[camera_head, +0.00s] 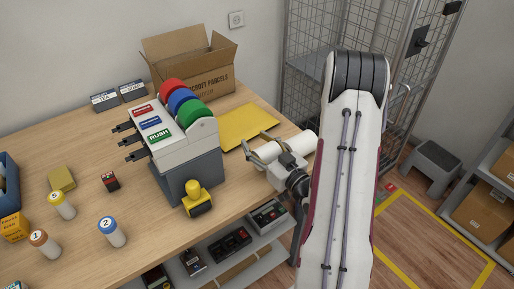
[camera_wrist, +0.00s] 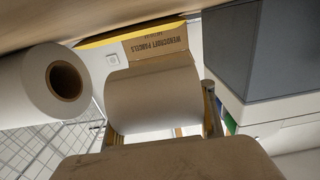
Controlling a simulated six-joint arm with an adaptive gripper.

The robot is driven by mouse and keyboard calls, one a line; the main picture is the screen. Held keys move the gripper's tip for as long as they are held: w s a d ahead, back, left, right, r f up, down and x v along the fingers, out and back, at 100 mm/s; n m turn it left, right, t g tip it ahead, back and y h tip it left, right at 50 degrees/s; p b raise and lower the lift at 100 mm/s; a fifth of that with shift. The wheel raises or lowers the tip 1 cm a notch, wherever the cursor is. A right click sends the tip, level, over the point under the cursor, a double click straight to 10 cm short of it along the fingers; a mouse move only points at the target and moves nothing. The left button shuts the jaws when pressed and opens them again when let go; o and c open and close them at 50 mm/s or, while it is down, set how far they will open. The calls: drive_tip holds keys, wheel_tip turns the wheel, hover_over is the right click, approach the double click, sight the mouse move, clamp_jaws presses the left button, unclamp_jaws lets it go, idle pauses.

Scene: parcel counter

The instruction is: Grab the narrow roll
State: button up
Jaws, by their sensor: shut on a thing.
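My gripper (camera_head: 262,145) is at the right end of the wooden counter, its fingers on both sides of a white roll (camera_wrist: 152,100). In the wrist view the roll fills the space between the fingers, and it is shut on it. A second white roll (camera_wrist: 25,88) with a brown hollow core is beside it at the left of the wrist view. In the head view, white roll surface (camera_head: 301,142) shows just beyond my gripper. The two rolls' widths are hard to compare because the views cut or cover them.
A label dispenser (camera_head: 190,180) with red, blue and green rolls stands left of my gripper. A yellow mailer (camera_head: 250,125) lies behind, near an open carton (camera_head: 195,75). A yellow stamp (camera_head: 198,197) and numbered bottles (camera_head: 112,232) are at the front. A wire cage (camera_head: 300,60) stands behind.

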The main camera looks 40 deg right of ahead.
wheel_tip(320, 180, up, 6)
idle(0.5)
drive_tip(key=shift+r, duration=0.1)
